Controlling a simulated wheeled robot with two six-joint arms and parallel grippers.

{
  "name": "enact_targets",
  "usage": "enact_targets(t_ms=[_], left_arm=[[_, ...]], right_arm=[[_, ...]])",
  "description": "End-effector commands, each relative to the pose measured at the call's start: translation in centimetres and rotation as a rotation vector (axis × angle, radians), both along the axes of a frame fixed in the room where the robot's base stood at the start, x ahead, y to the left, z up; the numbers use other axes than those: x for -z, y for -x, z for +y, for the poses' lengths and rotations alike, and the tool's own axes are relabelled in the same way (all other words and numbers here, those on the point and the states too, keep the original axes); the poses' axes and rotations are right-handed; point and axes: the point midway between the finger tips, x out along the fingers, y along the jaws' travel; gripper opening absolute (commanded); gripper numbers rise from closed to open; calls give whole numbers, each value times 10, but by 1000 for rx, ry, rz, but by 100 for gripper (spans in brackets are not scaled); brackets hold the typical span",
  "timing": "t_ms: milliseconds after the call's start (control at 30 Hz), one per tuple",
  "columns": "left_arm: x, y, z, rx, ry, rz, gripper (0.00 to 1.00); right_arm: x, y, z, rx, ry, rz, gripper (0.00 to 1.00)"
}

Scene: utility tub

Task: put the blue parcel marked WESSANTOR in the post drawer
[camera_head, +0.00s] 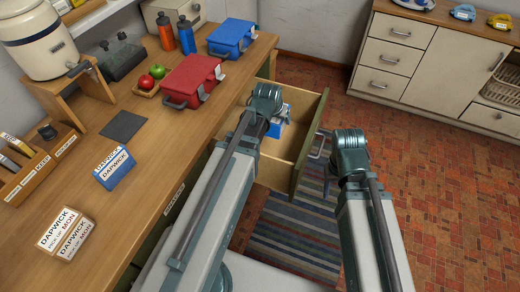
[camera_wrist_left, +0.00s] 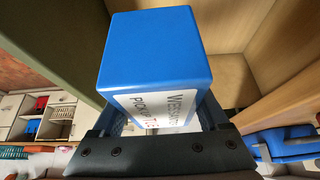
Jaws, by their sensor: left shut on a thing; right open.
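The blue parcel (camera_head: 280,125) is held in my left gripper (camera_head: 273,118), within the outline of the open post drawer (camera_head: 273,172). In the left wrist view the parcel (camera_wrist_left: 155,55) fills the space between the fingers, and its white label, partly cut off, begins "WESSA". Wooden drawer walls surround it there; whether it touches the drawer floor I cannot tell. The left fingertips are mostly hidden behind the arm in the head view. My right gripper (camera_head: 322,150) is open and empty at the outer side of the drawer front, by its metal handle.
A blue box (camera_head: 114,168) and a pale box (camera_head: 65,233), both marked DAPWICK, stand on the wooden counter. A red case (camera_head: 192,80), a blue case (camera_head: 232,37) and bottles stand further back. A striped rug (camera_head: 295,235) lies below the drawer. A cabinet (camera_head: 425,60) stands across the floor.

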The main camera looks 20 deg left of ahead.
Motion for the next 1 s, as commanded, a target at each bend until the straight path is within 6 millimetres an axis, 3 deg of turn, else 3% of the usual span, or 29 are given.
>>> enact_targets(t_ms=[33,100,267,567,900,1000], left_arm=[[28,-18,3,-1,0,0,0],[44,-33,6,0,0,-1,0],[64,-53,10,1,0,-1,0],[71,-54,11,2,0,-1,0],[121,-54,10,1,0,-1,0],[127,-54,10,1,0,-1,0]], right_arm=[[28,0,0,0,0,0,50],[44,0,0,0,0,0,50],[64,0,0,0,0,0,50],[71,0,0,0,0,0,50],[121,0,0,-1,0,0,50],[127,0,0,-1,0,0,50]])
